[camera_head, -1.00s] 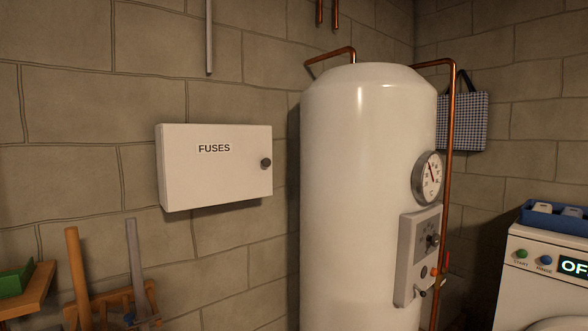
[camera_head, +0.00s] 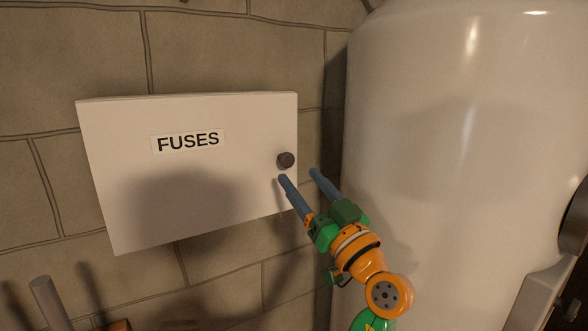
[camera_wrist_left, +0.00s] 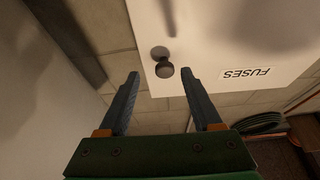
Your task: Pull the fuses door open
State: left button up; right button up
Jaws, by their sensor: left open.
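The white fuses door (camera_head: 215,185), labelled FUSES, is the front of a box on the stone wall and looks shut. Its dark round knob (camera_head: 286,160) is near the right edge. My left gripper (camera_head: 298,175) is open, with its blue fingertips just below the knob, one on the lower left and one on the lower right. In the left wrist view the knob (camera_wrist_left: 164,68) lies beyond the fingertips, between their lines, with nothing between the fingers. The door (camera_wrist_left: 235,40) also shows there. My right gripper is in neither view.
A large white boiler tank (camera_head: 450,150) stands close on the right of the box, with a narrow dark gap between. A grey post or handle end (camera_head: 48,300) rises at the lower left. A coiled hose (camera_wrist_left: 258,123) shows in the left wrist view.

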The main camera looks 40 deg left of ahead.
aim_at(289, 162)
pick_arm(q)
jog(key=shift+s+a+r+p, duration=0.15)
jog(key=shift+a+r+p, duration=0.75)
jog(key=shift+r, duration=0.35)
jog(key=shift+s+a, duration=0.1)
jog(key=shift+a, duration=0.2)
jog(key=shift+w+a+f, duration=0.25)
jog(key=shift+w+a, duration=0.05)
jog(key=shift+w, duration=0.05)
jog(key=shift+c, duration=0.3)
jog(key=shift+w, duration=0.1)
jog(key=c, duration=0.3)
grip_shut()
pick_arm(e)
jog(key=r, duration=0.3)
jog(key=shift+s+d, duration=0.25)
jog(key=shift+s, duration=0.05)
pick_arm(q)
jog(key=shift+r, duration=0.1)
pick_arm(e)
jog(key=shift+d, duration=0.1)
